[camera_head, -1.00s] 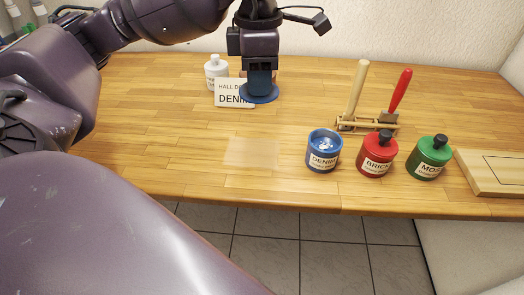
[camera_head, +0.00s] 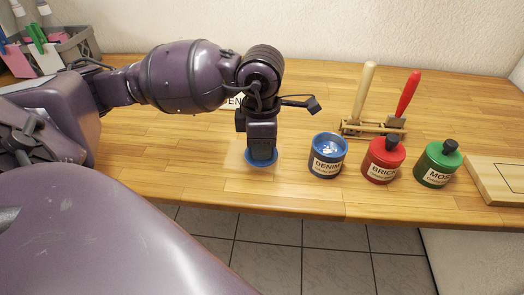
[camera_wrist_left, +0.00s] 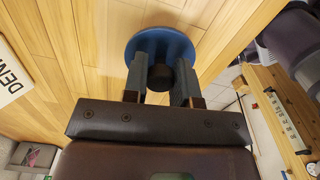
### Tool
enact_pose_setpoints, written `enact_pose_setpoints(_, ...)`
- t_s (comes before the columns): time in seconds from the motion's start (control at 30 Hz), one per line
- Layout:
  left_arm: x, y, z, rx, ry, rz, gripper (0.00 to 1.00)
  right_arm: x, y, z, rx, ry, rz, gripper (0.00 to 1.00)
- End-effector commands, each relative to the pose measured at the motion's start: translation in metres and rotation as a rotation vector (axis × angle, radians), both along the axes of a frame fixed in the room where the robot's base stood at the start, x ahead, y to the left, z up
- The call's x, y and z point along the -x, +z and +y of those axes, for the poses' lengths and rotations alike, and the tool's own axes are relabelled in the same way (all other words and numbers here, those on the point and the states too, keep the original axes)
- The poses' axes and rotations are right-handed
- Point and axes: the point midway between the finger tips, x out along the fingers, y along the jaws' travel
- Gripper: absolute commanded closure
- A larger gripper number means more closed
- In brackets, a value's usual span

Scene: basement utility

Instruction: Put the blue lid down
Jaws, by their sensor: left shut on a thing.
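The blue lid (camera_head: 261,164) is a round disc under my left gripper (camera_head: 262,157), left of the open DENIM jar. In the left wrist view the blue lid (camera_wrist_left: 160,50) has a dark knob, and my left gripper (camera_wrist_left: 160,78) is shut on that knob. The lid is low over the wooden bench near its front edge; I cannot tell whether it touches the wood. My right gripper is not in view.
A red BRICK jar (camera_head: 382,162) and a green MOSS jar (camera_head: 437,166) stand lidded to the right. Behind them a wooden rack (camera_head: 372,128) holds two handled tools. A wooden board (camera_head: 492,180) lies at the far right. A white DENIM sign (camera_head: 232,102) is partly hidden behind my arm.

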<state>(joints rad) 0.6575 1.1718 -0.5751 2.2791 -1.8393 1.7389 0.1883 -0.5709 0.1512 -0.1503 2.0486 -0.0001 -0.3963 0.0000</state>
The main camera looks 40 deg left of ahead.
Motion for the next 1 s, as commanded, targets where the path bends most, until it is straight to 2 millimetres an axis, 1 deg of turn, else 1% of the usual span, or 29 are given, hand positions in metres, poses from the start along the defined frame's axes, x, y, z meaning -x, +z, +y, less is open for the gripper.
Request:
enact_pose_setpoints(0.03, 0.000, -0.011, 0.000, 0.001, 0.001, 0.006, 0.97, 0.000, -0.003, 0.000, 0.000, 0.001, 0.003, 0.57)
enact_pose_setpoints(0.13, 0.000, -0.022, 0.000, 0.000, 0.001, 0.004, 0.97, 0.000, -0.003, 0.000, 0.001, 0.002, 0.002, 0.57)
enact_pose_setpoints(0.37, 0.000, -0.022, 0.000, 0.000, 0.000, 0.000, 0.97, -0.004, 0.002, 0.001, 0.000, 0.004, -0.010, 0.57)
enact_pose_setpoints(0.57, 0.000, -0.027, 0.000, 0.000, 0.000, 0.001, 0.97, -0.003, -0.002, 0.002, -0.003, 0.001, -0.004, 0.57)
enact_pose_setpoints(0.6, 0.000, -0.026, 0.000, 0.000, 0.000, 0.001, 0.70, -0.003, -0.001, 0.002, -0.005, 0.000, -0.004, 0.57)
enact_pose_setpoints(0.73, 0.000, -0.025, 0.000, 0.000, 0.000, 0.000, 0.50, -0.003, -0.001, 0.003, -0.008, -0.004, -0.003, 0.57)
enact_pose_setpoints(1.0, 0.000, -0.025, 0.000, 0.000, 0.000, 0.000, 0.49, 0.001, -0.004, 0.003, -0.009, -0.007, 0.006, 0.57)
